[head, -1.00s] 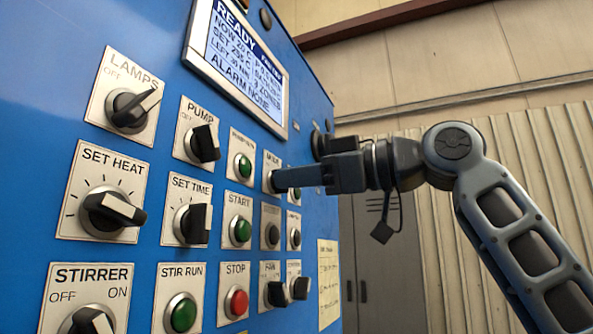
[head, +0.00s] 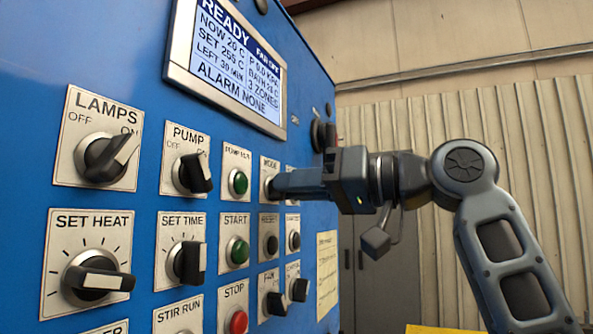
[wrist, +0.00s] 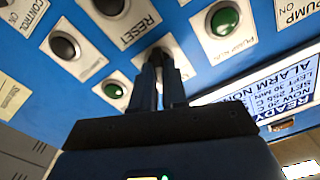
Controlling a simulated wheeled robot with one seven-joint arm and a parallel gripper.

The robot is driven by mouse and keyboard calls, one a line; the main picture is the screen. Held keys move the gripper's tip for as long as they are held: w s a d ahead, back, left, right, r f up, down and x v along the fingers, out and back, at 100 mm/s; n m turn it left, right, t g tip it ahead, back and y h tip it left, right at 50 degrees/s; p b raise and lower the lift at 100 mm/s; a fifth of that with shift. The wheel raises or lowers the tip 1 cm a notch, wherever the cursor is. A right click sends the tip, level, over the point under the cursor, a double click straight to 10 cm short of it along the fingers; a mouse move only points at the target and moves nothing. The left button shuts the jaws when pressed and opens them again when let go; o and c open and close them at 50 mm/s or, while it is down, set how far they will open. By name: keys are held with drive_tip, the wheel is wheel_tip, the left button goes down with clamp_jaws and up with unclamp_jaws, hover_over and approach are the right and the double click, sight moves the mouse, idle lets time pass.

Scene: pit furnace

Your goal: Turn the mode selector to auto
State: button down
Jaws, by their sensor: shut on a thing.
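The mode selector (head: 270,165) is on a white plate marked MODE on the blue panel, right of the PUMP RUN button. My gripper (head: 274,184) reaches in from the right with its fingers at this plate and is shut on the selector knob. The fingers hide most of the knob, so I cannot tell which way it points. In the wrist view, turned about upside down, my two fingers (wrist: 164,72) close around the dark knob (wrist: 157,53).
The RESET button (head: 268,244) sits just below, and the green PUMP RUN button (head: 238,182) to the left. The display (head: 232,60) above reads READY and ALARM NONE. Other knobs, such as the PUMP knob (head: 195,173), crowd the left. Open space lies right of the panel.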

drive_tip(key=shift+m+p, duration=0.35)
drive_tip(key=shift+m, duration=0.15)
drive_tip(key=c, duration=1.2)
unclamp_jaws()
drive_tip(key=shift+o, duration=0.2)
drive_tip(key=shift+d, duration=0.1)
drive_tip(key=b+v, duration=0.1)
drive_tip(key=v, duration=0.6)
drive_tip(key=shift+d+b, duration=0.3)
drive_tip(key=shift+b, duration=0.05)
drive_tip(key=shift+s, duration=0.1)
drive_tip(key=shift+f, duration=0.1)
